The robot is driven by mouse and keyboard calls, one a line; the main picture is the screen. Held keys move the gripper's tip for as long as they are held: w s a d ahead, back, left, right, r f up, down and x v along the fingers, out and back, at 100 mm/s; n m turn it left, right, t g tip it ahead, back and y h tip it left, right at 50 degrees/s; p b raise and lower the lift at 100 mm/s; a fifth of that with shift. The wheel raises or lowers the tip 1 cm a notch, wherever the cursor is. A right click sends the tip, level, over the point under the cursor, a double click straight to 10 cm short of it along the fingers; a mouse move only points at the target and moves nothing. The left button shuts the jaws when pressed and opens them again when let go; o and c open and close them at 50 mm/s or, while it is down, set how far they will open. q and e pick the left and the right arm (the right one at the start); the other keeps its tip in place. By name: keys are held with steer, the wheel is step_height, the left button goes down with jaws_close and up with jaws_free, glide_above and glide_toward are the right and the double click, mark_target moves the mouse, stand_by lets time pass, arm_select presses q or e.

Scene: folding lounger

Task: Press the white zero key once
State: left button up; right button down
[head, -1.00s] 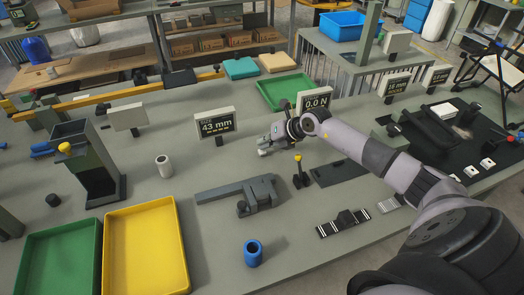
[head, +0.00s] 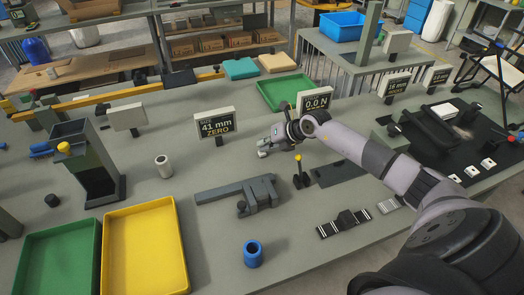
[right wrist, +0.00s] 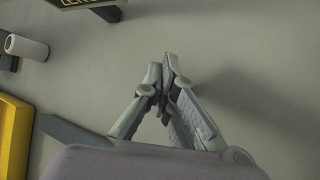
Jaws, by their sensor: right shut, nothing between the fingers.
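My right gripper (head: 265,148) is shut and empty above the bench, to the right of the size display (head: 216,125). That display reads "41 mm" with "ZERO" below it. In the right wrist view, the shut fingers (right wrist: 164,75) meet over bare bench, and the display's lower edge (right wrist: 85,4) shows at the top. A dark grey caliper-like gauge (head: 240,194) lies in front of the gripper. I cannot make out which thing is the white zero key. Small white blocks (head: 488,163) sit on the black mat at the right, but no marking on them is legible. My left gripper is not in view.
A post with a yellow knob (head: 298,168) stands right of the gripper. A force display reading "0.0 N" (head: 316,101) stands behind it. A white cylinder (head: 163,166), a blue cylinder (head: 253,253) and a yellow tray (head: 146,250) are to the left and front.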

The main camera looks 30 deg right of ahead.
steer(key=shift+r+p, duration=0.75)
steer(key=shift+r, duration=0.1)
steer(key=shift+r, duration=0.1)
step_height(320, 180, up, 5)
steer(key=p, duration=0.4)
steer(key=shift+f, duration=0.2)
stand_by(0.4)
